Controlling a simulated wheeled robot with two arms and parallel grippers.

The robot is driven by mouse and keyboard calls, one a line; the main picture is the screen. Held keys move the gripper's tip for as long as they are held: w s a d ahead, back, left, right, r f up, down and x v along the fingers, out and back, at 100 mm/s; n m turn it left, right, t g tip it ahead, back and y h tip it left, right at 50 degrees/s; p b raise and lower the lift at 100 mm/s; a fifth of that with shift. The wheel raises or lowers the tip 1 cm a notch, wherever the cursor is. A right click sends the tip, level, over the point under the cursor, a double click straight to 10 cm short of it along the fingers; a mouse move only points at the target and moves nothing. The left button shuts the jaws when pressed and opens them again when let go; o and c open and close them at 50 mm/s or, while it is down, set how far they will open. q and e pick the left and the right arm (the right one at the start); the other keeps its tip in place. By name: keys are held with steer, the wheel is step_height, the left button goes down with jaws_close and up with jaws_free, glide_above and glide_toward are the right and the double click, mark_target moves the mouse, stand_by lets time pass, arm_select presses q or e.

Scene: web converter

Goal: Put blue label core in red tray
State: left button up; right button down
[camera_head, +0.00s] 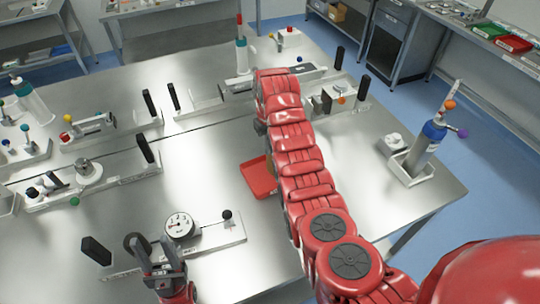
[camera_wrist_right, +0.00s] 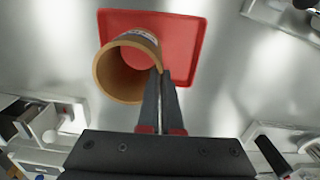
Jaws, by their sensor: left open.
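The red tray (camera_head: 257,179) lies on the steel table, partly hidden by my right arm in the head view. In the right wrist view the red tray (camera_wrist_right: 190,50) lies beyond the core. The core (camera_wrist_right: 112,82) is a brown cardboard tube seen into its open end, with a pale printed patch on its outer side; no blue shows clearly. My right gripper (camera_wrist_right: 159,72) is shut on the core's wall and holds it, overlapping the tray in view; its height cannot be told. My left gripper (camera_head: 151,243) is open and empty at the front left.
A dial gauge (camera_head: 180,225) on a plate stands beside my left gripper. Fixtures with black posts (camera_head: 146,148) line the table's left and back. The table between tray and gauge is clear.

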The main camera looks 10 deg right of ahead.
steer(key=f, duration=0.1)
steer(key=f+p, duration=0.2)
steer(key=shift+w+d+f, duration=0.15)
steer(key=shift+w+d, duration=0.1)
steer(key=shift+w, duration=0.05)
steer(key=shift+f, duration=0.2)
steer(key=c, duration=1.1)
jaws_free()
steer(key=shift+r, duration=0.1)
